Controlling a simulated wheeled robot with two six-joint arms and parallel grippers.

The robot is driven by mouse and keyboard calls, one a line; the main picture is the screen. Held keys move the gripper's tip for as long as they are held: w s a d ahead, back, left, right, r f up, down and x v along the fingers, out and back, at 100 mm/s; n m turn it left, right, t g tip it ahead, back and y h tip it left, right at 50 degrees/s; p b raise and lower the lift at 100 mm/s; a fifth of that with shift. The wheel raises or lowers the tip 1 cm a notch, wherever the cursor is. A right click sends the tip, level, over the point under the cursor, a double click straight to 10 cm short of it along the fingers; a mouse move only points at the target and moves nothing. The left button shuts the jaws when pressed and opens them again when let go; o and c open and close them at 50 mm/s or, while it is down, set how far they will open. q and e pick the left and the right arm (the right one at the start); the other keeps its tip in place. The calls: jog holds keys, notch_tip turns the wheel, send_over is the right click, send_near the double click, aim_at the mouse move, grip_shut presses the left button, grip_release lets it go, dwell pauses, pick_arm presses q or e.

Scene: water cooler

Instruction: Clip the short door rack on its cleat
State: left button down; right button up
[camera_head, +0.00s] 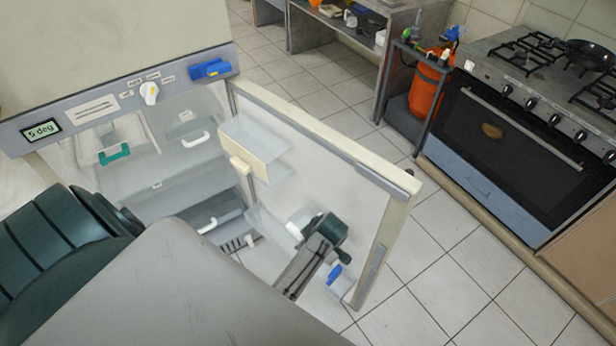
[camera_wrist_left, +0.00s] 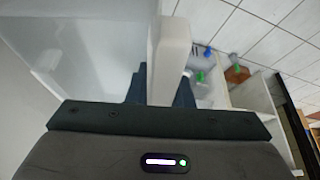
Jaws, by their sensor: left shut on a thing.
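My left gripper (camera_head: 318,228) is dark green and reaches down in front of the open door (camera_head: 325,165). In the left wrist view my left gripper (camera_wrist_left: 166,85) is shut on a pale upright piece (camera_wrist_left: 170,50), which looks like the grip of the short door rack. A translucent rack part (camera_head: 265,222) shows beside the gripper, low by the door; its far end is hidden behind the gripper. A small blue piece (camera_head: 334,274) sits low on the door, possibly the cleat. I cannot tell whether rack and cleat touch. My right gripper is not in view.
Another translucent rack (camera_head: 255,140) with a cream front sits higher on the door. The cabinet interior holds clear drawers with a green handle (camera_head: 114,153) and a white handle (camera_head: 196,140). An orange canister (camera_head: 427,90) and a stove (camera_head: 525,120) stand beyond the door.

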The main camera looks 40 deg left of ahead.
pick_arm(q)
notch_tip(320, 180, down, 2)
jog(key=shift+f+b, duration=0.2)
jog(key=shift+b, duration=0.35)
dwell(0.3)
jog(key=shift+r+p, duration=0.55)
jog(key=shift+p, duration=0.15)
jog(key=shift+w+d+r+p, duration=0.1)
jog(key=shift+w+r+p, duration=0.1)
jog(key=shift+r+p, duration=0.65)
jog(key=shift+w+d+r+p, duration=0.1)
jog(key=shift+w+r+p, duration=0.05)
jog(key=shift+r+p, duration=0.75)
jog(key=shift+w+d+r+p, duration=0.1)
jog(key=shift+w+r+p, duration=0.1)
jog(key=shift+r+p, duration=0.65)
